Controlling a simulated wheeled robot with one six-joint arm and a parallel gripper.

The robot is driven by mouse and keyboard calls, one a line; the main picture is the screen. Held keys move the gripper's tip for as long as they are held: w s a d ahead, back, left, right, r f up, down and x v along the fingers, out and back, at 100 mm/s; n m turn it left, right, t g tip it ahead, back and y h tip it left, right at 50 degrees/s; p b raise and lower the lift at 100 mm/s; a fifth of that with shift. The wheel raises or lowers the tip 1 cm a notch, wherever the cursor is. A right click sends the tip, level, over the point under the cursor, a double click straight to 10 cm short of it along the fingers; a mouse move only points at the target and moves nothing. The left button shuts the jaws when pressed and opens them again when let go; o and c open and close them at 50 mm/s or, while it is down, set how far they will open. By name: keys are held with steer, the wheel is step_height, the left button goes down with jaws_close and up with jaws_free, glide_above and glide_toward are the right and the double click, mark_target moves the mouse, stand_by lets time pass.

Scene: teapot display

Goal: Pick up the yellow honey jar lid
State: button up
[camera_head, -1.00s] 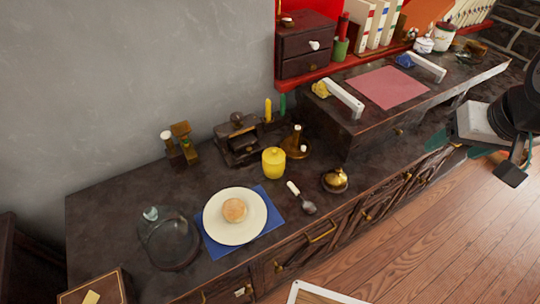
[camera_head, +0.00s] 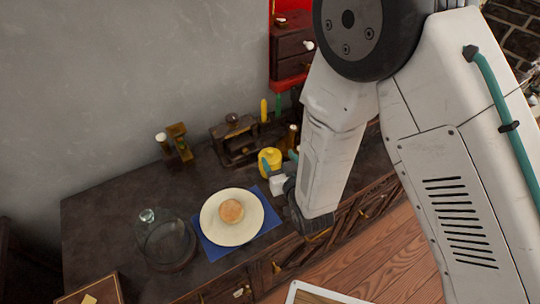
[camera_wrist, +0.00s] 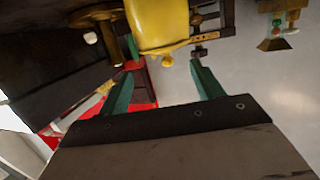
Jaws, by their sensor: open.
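The yellow honey jar (camera_head: 270,165) stands upright on the dark counter, partly covered by my gripper in the head view. Its yellow lid (camera_head: 270,153) is on top. In the wrist view, which is turned nearly upside down, the jar (camera_wrist: 165,18) is at the top centre, with the lid (camera_wrist: 162,47) toward me. My gripper (camera_wrist: 163,67) is open and empty, its green fingers spread to either side of the lid's line. In the head view my gripper (camera_head: 279,162) is at the jar's front right. Whether a finger touches the jar cannot be told.
A white plate (camera_head: 212,232) with a bun lies on a blue mat left of my gripper. A glass dome (camera_head: 165,240) stands further left. A dark wooden box (camera_head: 234,140) and a yellow candle (camera_head: 264,110) stand behind the jar.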

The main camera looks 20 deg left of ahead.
mark_target(271, 155)
steer(key=shift+s+a+f, duration=0.25)
steer(key=shift+s+f, duration=0.1)
steer(key=shift+s, duration=0.1)
steer(key=shift+a+f, duration=0.15)
steer(key=x, duration=0.7)
steer(key=shift+w+a, duration=0.1)
steer(key=shift+w, duration=0.05)
